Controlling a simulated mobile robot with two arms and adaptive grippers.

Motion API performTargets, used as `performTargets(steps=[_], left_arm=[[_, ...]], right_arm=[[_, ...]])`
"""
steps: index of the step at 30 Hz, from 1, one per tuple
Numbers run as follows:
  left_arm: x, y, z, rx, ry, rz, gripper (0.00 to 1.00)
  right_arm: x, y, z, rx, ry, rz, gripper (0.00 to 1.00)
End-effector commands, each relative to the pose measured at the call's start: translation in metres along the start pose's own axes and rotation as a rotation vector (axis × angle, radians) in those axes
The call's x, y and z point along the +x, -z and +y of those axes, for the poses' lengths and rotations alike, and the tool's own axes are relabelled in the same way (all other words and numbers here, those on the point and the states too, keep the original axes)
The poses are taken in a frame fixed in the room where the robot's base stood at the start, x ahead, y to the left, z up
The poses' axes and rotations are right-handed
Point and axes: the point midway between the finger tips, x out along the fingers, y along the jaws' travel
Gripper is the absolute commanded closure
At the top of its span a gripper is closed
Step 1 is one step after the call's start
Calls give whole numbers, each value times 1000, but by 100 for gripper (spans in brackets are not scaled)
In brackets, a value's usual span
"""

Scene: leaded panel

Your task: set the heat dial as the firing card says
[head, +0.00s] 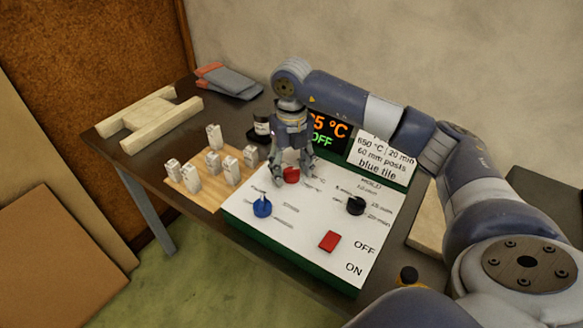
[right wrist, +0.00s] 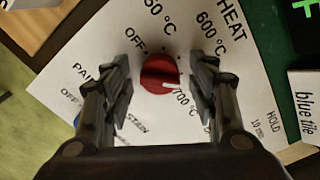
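The red heat dial (right wrist: 160,73) sits on the white control panel (right wrist: 110,30), ringed by labels such as OFF, 600 °C and 700 °C. Its white pointer mark faces right, near the 700 °C label. In the head view the dial (head: 291,176) is partly hidden by my right gripper (head: 290,170). The right gripper is open, one finger on each side of the dial, with gaps showing in the right wrist view (right wrist: 166,88). The firing card (head: 378,158) reads 650 °C, 20 min, 60 mm posts, blue tile. My left gripper is not in view.
The panel also has a blue knob (head: 262,207), a black hold knob (head: 355,205) and a red switch (head: 330,241) by OFF and ON. The display (head: 328,132), partly covered by my arm, shows OFF. Several pale posts (head: 213,163) stand on a wooden board left of the panel.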

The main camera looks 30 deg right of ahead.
Motion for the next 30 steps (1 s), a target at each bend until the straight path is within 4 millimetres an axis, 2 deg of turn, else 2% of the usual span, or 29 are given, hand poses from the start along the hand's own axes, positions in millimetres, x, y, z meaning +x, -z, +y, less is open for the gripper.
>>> performTargets(steps=[7,11,14,24,30], left_arm=[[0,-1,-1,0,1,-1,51],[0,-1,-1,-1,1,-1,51],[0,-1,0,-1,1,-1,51],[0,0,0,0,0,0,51],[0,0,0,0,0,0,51]], right_arm=[[1,1,0,-2,1,4,46],[-8,0,0,-2,1,2,46],[-24,0,1,-2,0,1,46],[-97,0,0,-1,-1,0,46],[-115,0,0,0,1,1,46]])
